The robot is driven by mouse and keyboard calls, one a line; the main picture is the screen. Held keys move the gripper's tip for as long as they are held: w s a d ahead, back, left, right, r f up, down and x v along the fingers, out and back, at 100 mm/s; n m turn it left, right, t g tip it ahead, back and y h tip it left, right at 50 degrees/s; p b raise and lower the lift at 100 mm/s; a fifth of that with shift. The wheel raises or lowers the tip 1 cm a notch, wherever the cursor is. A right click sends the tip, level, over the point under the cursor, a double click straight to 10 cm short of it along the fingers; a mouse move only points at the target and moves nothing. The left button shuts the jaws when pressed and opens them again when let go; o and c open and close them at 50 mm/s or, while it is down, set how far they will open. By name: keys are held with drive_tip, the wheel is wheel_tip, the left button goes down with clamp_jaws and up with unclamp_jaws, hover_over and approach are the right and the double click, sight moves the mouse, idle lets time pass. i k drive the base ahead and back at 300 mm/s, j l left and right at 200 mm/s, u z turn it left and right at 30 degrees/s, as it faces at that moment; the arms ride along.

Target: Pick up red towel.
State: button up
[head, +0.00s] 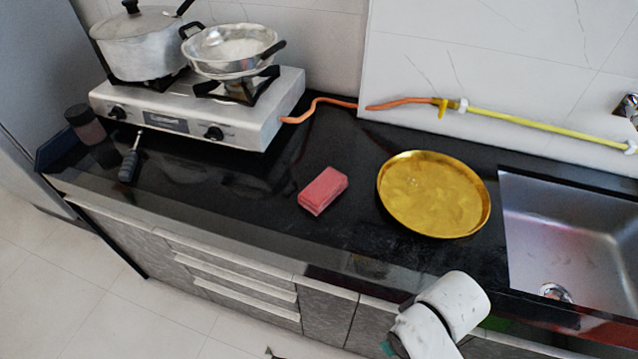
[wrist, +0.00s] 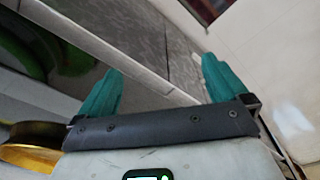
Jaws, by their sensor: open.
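The red towel (head: 323,190) is a small folded block lying on the black countertop, between the stove and the golden plate, in the head view. I cannot make it out in the wrist view. My gripper (wrist: 160,90) shows in the wrist view with its two teal fingers spread wide apart and nothing between them. In the head view only white links of my arm show at the bottom, in front of the counter's front edge and apart from the towel; the fingers are hidden there.
A golden plate (head: 433,195) lies right of the towel, with a steel sink (head: 575,235) beyond. A gas stove (head: 200,105) with a pot (head: 140,45) and a pan (head: 232,50) stands at the left. A dark-handled tool (head: 129,165) lies before it. Counter around the towel is clear.

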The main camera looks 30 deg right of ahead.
sight(318, 194)
drive_tip(key=i+j, duration=0.45)
drive_tip(key=j, duration=0.3)
drive_tip(key=i+j, duration=0.25)
drive_tip(key=i+j+z, duration=0.1)
drive_tip(key=j, duration=0.35)
drive_tip(key=i, duration=0.1)
